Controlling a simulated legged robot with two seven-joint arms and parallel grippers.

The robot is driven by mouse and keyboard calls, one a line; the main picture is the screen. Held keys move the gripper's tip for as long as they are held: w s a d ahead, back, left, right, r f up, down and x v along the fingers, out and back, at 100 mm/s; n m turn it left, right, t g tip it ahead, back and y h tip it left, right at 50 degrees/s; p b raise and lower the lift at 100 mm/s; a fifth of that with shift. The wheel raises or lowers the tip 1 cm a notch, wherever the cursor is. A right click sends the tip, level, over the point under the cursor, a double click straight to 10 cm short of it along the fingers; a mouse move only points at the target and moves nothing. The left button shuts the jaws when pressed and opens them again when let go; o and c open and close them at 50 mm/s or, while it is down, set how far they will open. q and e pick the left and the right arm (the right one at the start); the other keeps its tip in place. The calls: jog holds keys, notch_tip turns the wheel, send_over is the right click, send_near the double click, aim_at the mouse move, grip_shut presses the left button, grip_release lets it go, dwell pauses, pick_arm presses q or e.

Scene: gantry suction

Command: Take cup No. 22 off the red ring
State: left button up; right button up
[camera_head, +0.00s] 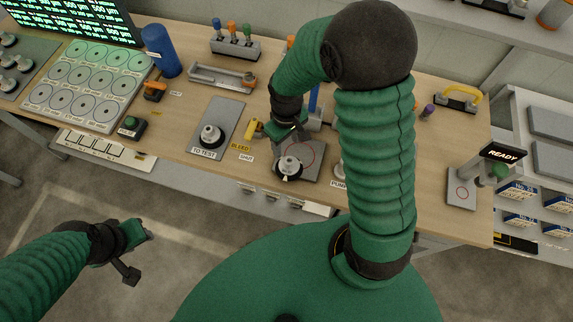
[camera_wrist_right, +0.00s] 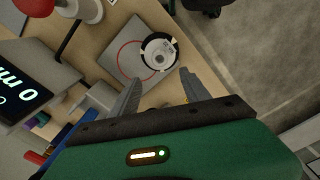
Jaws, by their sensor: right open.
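A suction cup with a pale metal top and dark rim (camera_head: 289,167) sits on a grey plate (camera_head: 312,172). A thin red ring (camera_head: 310,150) is drawn on that plate. In the right wrist view the cup (camera_wrist_right: 160,50) lies over the right side of the red ring (camera_wrist_right: 119,55), off its centre; its number is not readable. My right gripper (camera_head: 290,131) is above and behind the cup in the head view. In the wrist view its fingers (camera_wrist_right: 163,86) are apart and empty, pointing toward the cup. My left gripper (camera_head: 133,250) hangs over the floor, away from the bench.
A similar cup (camera_head: 211,135) stands on the TO TEST plate (camera_head: 227,113). A yellow handle (camera_head: 252,128) is near the BLEED label. A red knob (camera_wrist_right: 36,5) and a lit screen (camera_wrist_right: 18,98) show in the wrist view. The READY post (camera_head: 482,170) stands right.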

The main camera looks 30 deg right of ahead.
aim_at(289, 161)
jog(key=f, duration=0.2)
jog(key=s+f, duration=0.1)
jog(key=f, duration=0.2)
jog(key=f+p, duration=0.1)
jog(key=f, duration=0.1)
jog(key=shift+s+f, duration=0.3)
jog(key=shift+s, duration=0.1)
jog(key=shift+w+a+f, duration=0.1)
jog(key=shift+w+f, duration=0.1)
jog(key=shift+f, duration=0.2)
jog(key=shift+s, duration=0.1)
grip_shut()
